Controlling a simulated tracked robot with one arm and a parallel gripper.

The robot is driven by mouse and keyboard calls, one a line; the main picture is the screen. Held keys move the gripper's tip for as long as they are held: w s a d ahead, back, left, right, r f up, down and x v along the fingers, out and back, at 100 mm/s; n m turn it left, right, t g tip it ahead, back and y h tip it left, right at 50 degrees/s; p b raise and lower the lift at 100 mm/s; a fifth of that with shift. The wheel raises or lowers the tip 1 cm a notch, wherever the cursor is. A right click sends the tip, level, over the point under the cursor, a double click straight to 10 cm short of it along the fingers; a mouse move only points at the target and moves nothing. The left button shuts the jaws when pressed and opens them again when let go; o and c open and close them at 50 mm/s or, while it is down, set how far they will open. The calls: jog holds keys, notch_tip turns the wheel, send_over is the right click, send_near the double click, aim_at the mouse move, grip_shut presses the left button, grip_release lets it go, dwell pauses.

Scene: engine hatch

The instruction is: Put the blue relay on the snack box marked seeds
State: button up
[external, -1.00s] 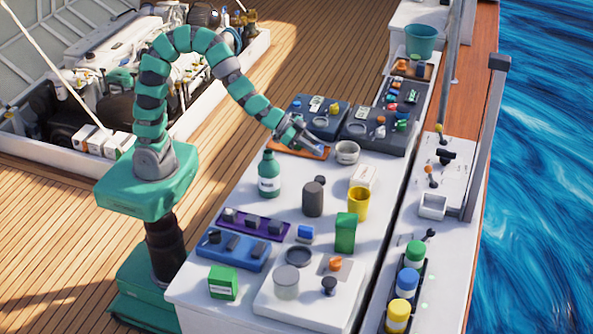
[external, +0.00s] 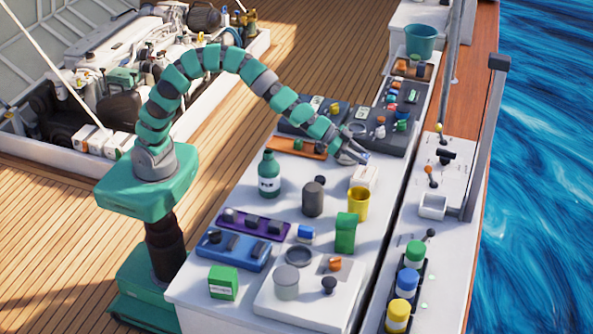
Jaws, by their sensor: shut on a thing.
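My gripper (external: 360,158) is shut on a small blue thing (external: 365,157), which looks like the blue relay. It is just above the far edge of a white box (external: 364,178) on the white worktop; I cannot tell whether they touch. The box has a label on top too small to read, so I cannot confirm that it says seeds. A green box (external: 223,284) with a white label, also unreadable, stands at the front left.
A yellow cup (external: 358,203) stands just in front of the white box. A green bottle (external: 269,174), a dark grey canister (external: 313,199) and a green container (external: 345,233) stand nearby. An orange tray (external: 300,149) lies to the gripper's left. A blue-and-white block (external: 305,233) lies nearer the front.

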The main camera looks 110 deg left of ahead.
jog(key=shift+w, duration=0.3)
jog(key=shift+w+f, duration=0.15)
jog(key=shift+f, duration=0.15)
jog(key=shift+f+b, duration=0.4)
jog(key=shift+f, duration=1.15)
jog(key=o, duration=1)
jog(key=shift+r, duration=0.1)
